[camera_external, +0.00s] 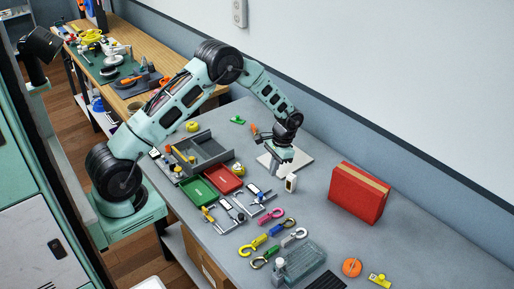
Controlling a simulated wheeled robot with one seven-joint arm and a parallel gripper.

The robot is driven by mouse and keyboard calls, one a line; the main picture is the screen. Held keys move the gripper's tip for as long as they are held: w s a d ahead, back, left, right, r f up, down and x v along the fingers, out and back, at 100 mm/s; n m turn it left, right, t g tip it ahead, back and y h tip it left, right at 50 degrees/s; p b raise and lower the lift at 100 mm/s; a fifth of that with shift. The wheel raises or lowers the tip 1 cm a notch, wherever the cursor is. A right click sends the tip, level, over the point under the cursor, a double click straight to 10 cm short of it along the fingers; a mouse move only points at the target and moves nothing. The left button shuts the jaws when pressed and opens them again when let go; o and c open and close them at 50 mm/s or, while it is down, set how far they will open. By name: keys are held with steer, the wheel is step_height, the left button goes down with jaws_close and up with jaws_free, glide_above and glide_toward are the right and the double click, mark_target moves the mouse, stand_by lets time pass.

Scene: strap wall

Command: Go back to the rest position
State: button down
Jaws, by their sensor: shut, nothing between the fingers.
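My gripper (284,156) points down above a flat white board (297,158) on the grey table (330,148). The arm reaches over from its base at the left of the table. My gripper is shut with nothing between its fingers. Whether the fingertips touch the board is too small to tell. A small white block-like thing (291,183) stands just in front of the board, apart from the fingers.
A red box (358,193) stands to the right. A grey tray (207,150), a green tray (199,191) and a red tray (223,179) lie left of my gripper. Several coloured hooks and a clear case (304,262) lie at the front. The wall (400,70) runs behind.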

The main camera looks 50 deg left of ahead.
stand_by(0.4)
steer(key=s+a+r+n+t+b, duration=0.1)
steer(key=s+a+r+n, duration=0.1)
steer(key=s+a+r, duration=0.6)
steer(key=s+a+r+n+b, duration=0.2)
steer(key=s+a+r+n, duration=0.3)
steer(key=a, duration=0.6)
steer(key=s+a+r+n+t+b, duration=0.1)
steer(key=s+a+n, duration=0.1)
steer(key=s, duration=1.9)
steer(key=shift+s+a+r+n+t+b, duration=0.2)
steer(key=shift+r+n+t+b, duration=0.1)
steer(key=shift+t, duration=0.1)
steer(key=shift+w+f, duration=0.1)
